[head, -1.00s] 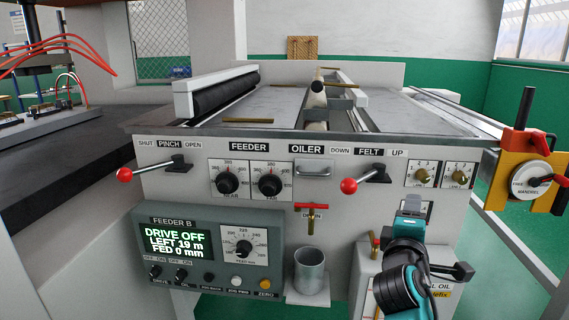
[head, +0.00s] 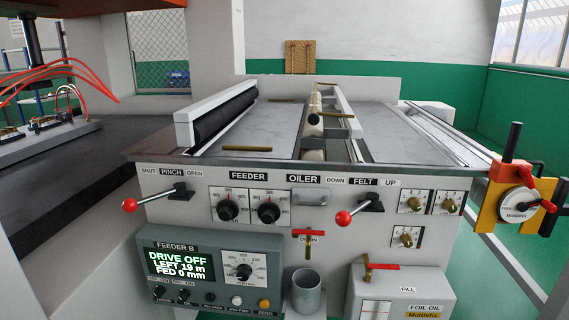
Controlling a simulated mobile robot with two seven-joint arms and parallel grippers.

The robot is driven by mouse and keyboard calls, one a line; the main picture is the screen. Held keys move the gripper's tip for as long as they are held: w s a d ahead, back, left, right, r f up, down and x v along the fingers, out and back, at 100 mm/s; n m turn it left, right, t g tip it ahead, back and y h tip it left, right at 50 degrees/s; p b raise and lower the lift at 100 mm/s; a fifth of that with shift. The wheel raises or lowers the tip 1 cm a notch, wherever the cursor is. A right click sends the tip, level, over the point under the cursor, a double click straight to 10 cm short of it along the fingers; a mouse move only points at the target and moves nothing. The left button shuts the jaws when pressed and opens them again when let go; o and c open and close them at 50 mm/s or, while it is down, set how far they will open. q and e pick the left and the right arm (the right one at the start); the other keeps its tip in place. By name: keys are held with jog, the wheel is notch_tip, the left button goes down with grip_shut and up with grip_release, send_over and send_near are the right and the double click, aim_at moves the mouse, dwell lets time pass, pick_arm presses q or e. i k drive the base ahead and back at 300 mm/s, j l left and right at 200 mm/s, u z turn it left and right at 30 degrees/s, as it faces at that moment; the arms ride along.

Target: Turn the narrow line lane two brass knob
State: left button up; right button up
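Three small brass knobs sit on white dial plates at the right of the grey front panel in the head view. Two are side by side: the left upper knob (head: 414,203) and the right upper knob (head: 449,205). The third, the lower knob (head: 406,238), is below the left one. Their small print is too fine to read now, so I cannot tell for sure which one is the narrow line lane two knob. Their exact settings are also unclear. Neither of my grippers is in view.
A red-balled felt lever (head: 344,218) sticks out left of the knobs. Below are a red-handled tap (head: 368,265) and the foil oil box (head: 400,295). A yellow mandrel bracket (head: 487,215) with a red handle stands to the right. A metal cup (head: 306,290) stands below the panel.

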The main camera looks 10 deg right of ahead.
aim_at(450, 205)
jog(key=z, duration=1.25)
